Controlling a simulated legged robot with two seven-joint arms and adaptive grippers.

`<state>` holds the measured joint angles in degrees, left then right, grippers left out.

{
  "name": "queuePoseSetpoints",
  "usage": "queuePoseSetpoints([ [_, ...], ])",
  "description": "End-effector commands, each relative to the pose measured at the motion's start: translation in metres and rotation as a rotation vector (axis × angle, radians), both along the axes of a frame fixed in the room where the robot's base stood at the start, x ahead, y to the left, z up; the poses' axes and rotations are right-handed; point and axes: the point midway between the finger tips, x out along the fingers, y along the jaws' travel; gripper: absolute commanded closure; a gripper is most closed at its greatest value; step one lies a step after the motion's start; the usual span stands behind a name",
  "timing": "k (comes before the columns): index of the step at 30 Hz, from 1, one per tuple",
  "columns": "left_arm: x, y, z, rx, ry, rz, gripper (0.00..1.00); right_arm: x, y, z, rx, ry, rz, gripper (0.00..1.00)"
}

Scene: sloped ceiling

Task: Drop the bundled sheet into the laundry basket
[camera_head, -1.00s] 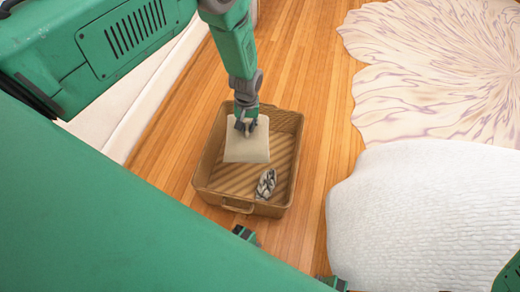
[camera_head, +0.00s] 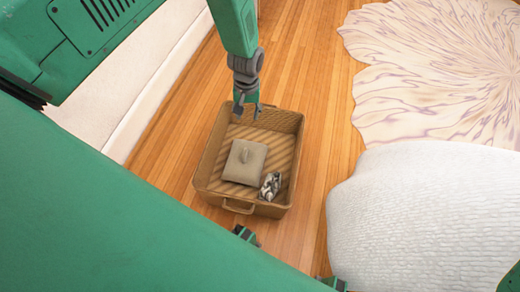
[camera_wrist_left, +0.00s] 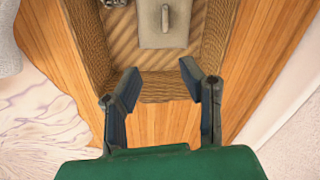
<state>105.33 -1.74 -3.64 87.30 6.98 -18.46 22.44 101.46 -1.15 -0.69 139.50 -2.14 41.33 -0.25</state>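The bundled sheet (camera_head: 244,162), a beige-grey folded bundle with a small raised knot on top, lies inside the brown woven laundry basket (camera_head: 288,122). It also shows in the left wrist view (camera_wrist_left: 152,28), partly cut off by the top edge. My left gripper (camera_head: 247,112) is above the far end of the basket, apart from the sheet. In the left wrist view its two fingers (camera_wrist_left: 160,78) are spread with nothing between them. My right gripper is not clearly in view.
A crumpled black-and-white cloth (camera_head: 270,186) lies in the basket beside the sheet. The basket stands on a wooden floor (camera_head: 320,130). A white textured bed or cushion (camera_head: 420,220) is at right, with a patterned rug (camera_head: 440,70) behind it. A pale wall is at left.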

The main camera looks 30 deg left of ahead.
Motion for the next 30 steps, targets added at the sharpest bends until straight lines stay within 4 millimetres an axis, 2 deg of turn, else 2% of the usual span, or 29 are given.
queuePoseSetpoints([
  [3, 0.001, -0.001, 0.025, 0.001, -0.003, -0.001, 0.65, 0.0, 0.0, 0.0, 0.0, 0.0, 0.0, 0.6],
  [10, 0.001, -0.001, 0.051, 0.002, -0.001, -0.001, 0.65, 0.0, 0.0, 0.0, 0.0, 0.0, 0.0, 0.6],
  [26, 0.0, -0.001, 0.054, 0.001, 0.0, -0.001, 0.65, 0.002, 0.006, 0.005, -0.016, 0.002, 0.001, 0.6],
  [29, -0.011, -0.002, 0.047, 0.004, 0.005, -0.018, 0.65, 0.002, 0.006, 0.005, -0.015, 0.003, 0.001, 0.6],
  [30, -0.022, -0.002, 0.04, 0.008, 0.007, -0.035, 0.65, 0.002, 0.006, 0.004, -0.015, 0.003, 0.001, 0.6],
])
